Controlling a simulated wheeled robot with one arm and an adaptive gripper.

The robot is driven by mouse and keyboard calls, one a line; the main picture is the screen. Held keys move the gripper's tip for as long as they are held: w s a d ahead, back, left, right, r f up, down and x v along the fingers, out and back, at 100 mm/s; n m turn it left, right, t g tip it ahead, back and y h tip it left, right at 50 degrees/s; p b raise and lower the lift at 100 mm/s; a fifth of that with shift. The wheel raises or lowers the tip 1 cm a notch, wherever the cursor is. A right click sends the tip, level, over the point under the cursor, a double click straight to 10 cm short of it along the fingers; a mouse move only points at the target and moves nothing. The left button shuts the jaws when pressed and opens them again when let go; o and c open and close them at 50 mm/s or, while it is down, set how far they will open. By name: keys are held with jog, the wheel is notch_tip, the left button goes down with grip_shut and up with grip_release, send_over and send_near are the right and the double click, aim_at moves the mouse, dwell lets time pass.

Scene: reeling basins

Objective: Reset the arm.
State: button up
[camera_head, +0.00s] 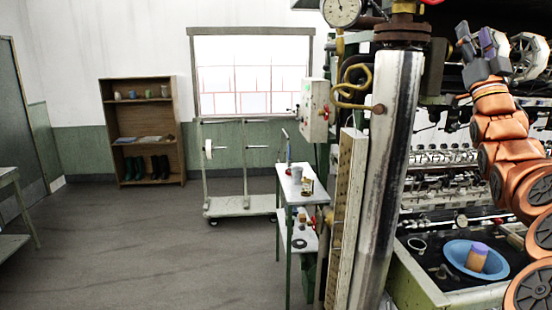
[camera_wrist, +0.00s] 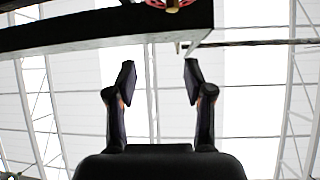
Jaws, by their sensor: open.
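My arm stands raised at the right of the head view, orange and jointed. My gripper (camera_head: 477,42) is at its top, pointing up, high above the basin bench. In the wrist view my gripper (camera_wrist: 159,80) shows two dark fingers spread apart with nothing between them. Behind the fingers are a bright ceiling with thin beams and a dark beam (camera_wrist: 100,32) across the top. Below the arm, a blue bowl (camera_head: 455,252) holds a brown and purple cylindrical object (camera_head: 477,257).
A thick metal pipe (camera_head: 387,170) with a gauge (camera_head: 341,11) stands left of my arm. The reeling machine (camera_head: 450,158) is behind it. A small side table (camera_head: 290,189), a wheeled rack (camera_head: 240,205) and a shelf (camera_head: 144,130) stand farther left. The floor between is clear.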

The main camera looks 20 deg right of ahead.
jog(key=w+a+f+m+g+y, duration=0.15)
jog(key=w+a+f+g, duration=0.4)
jog(key=w, duration=0.55)
jog(key=w+a+f+n+g+y, duration=0.1)
jog(key=w+a+f+g+y, duration=0.15)
jog(key=a+f, duration=0.45)
jog(key=w+a+f+n+g+y, duration=0.15)
jog(key=w+a+f, duration=0.35)
jog(key=f, duration=0.5)
jog(key=s+a+f+n+g+y, duration=0.1)
jog(key=s+a+f+g+y, duration=0.25)
jog(key=a+f, duration=0.7)
jog(key=s+a+f+n+g+y+b, duration=0.1)
jog(key=s+a+f+g, duration=0.3)
jog(key=s+a+f, duration=0.35)
jog(key=s+a+f+n+g+y, duration=0.15)
jog(key=s+a+f+g, duration=0.25)
jog(key=s+f, duration=0.5)
jog(key=s+a+f+g, duration=0.2)
jog(key=s+f, duration=0.1)
jog(key=s, duration=0.4)
jog(key=s+a+f+n+g, duration=0.1)
jog(key=s+a+f+g, duration=0.1)
jog(key=s, duration=0.5)
jog(key=s+a+f+n+g, duration=0.1)
jog(key=s+a+f+g, duration=0.1)
jog(key=s, duration=0.5)
jog(key=shift+a+f+g+b, duration=0.35)
jog(key=shift+f+g, duration=0.35)
jog(key=shift+f, duration=0.25)
